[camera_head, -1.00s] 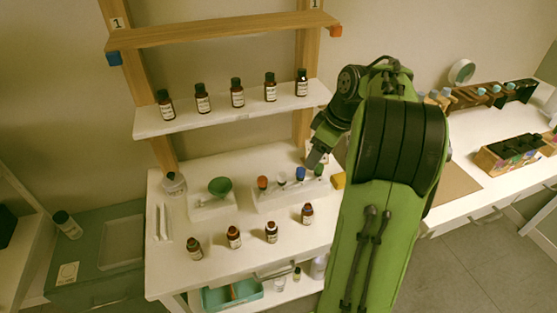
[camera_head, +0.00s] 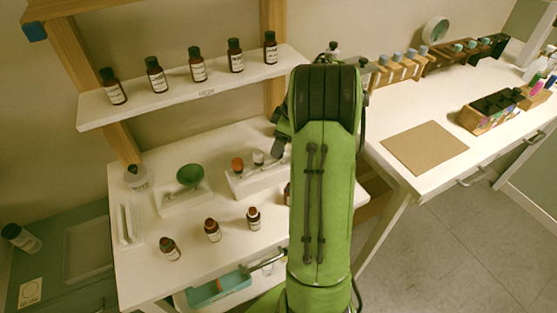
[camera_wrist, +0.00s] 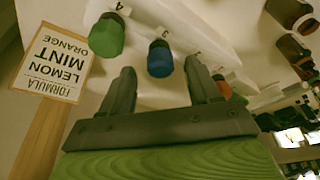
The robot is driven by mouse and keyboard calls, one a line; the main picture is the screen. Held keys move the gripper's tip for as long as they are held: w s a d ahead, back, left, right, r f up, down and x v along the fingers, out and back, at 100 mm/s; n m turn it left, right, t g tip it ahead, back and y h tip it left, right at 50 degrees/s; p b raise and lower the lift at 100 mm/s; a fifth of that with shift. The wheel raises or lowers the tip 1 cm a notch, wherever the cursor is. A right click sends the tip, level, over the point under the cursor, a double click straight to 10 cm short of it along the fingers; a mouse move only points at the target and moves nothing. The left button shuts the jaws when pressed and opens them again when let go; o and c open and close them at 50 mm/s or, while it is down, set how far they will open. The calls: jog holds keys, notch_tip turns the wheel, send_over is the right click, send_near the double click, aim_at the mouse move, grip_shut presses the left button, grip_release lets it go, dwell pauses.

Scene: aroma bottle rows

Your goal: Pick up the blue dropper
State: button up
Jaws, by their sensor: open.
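The blue dropper (camera_wrist: 160,58) shows in the wrist view in a white rack, by the mark 3. A green dropper (camera_wrist: 106,36) sits beside it by the mark 4. My gripper (camera_wrist: 160,70) is open and empty, with one fingertip on each side of the blue dropper in the picture; I cannot tell how far off it is. In the head view my gripper (camera_head: 281,140) is at the right end of the dropper rack (camera_head: 240,187). My arm hides the blue dropper there, while the orange dropper (camera_head: 237,164) and white dropper (camera_head: 258,157) show.
A formula card (camera_wrist: 53,62) reading lemon, mint, orange stands near the rack. Several brown bottles stand on the shelf (camera_head: 140,108) above, and others, such as one bottle (camera_head: 213,230), stand in front.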

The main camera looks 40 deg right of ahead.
jog(key=b+x, duration=0.1)
jog(key=x, duration=0.3)
jog(key=shift+f, duration=0.35)
jog(key=shift+r, duration=0.15)
jog(key=c, duration=0.6)
jog(key=shift+c, duration=0.2)
notch_tip(320, 180, up, 10)
jog(key=p, duration=0.3)
jog(key=shift+r+p, duration=0.1)
jog(key=shift+p, duration=0.2)
